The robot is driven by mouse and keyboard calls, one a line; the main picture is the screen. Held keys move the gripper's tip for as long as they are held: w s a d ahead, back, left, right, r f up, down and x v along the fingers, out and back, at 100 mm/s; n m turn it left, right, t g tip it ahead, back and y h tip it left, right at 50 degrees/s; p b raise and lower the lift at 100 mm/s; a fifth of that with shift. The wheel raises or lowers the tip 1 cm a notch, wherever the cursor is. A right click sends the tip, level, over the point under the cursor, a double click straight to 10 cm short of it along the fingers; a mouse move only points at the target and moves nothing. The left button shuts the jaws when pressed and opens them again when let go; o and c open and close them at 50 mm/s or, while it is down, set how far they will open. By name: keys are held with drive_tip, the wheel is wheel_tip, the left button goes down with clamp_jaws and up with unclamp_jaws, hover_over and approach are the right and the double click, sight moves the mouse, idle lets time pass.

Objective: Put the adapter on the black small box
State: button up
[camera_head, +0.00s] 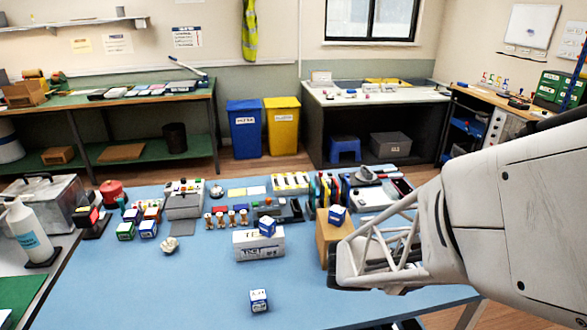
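My gripper (352,268) enters from the right and hangs over the right part of the blue table, in front of the wooden block. Its fingers are seen side-on, so I cannot tell whether it is open or shut, and no held thing shows. I cannot pick out the adapter with certainty. A small blue-and-white box (259,300) lies alone near the front, another blue box (267,226) sits on a white carton (258,245), and a third (338,215) sits on the wooden block (329,238). A dark small box shape (291,209) stands behind the carton; its identity is unclear.
The blue table (190,290) is clear at front left. Several small items and a grey case (184,205) line its back. Small green (125,231) and blue (148,228) boxes and a crumpled pale piece (169,246) lie left. A white bottle (27,235) stands far left.

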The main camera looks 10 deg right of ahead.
drive_tip(key=shift+s+d+m+g, duration=0.3)
drive_tip(key=shift+s+d+g, duration=0.1)
drive_tip(key=shift+s, duration=0.15)
drive_tip(key=shift+f, duration=2.5)
drive_tip(key=shift+w, duration=0.1)
drive_tip(key=w+d, duration=0.2)
drive_tip(key=w, duration=0.2)
drive_tip(key=w+d+f, duration=0.1)
drive_tip(key=w+d, duration=0.1)
drive_tip(key=w, duration=0.3)
drive_tip(key=w+d, duration=0.2)
drive_tip(key=w, duration=0.3)
drive_tip(key=shift+w+d+f, duration=0.2)
drive_tip(key=shift+d+f, duration=0.05)
drive_tip(key=shift+d, duration=0.1)
drive_tip(key=shift+f, duration=0.15)
drive_tip(key=shift+f, duration=1.65)
drive_tip(key=shift+f, duration=0.15)
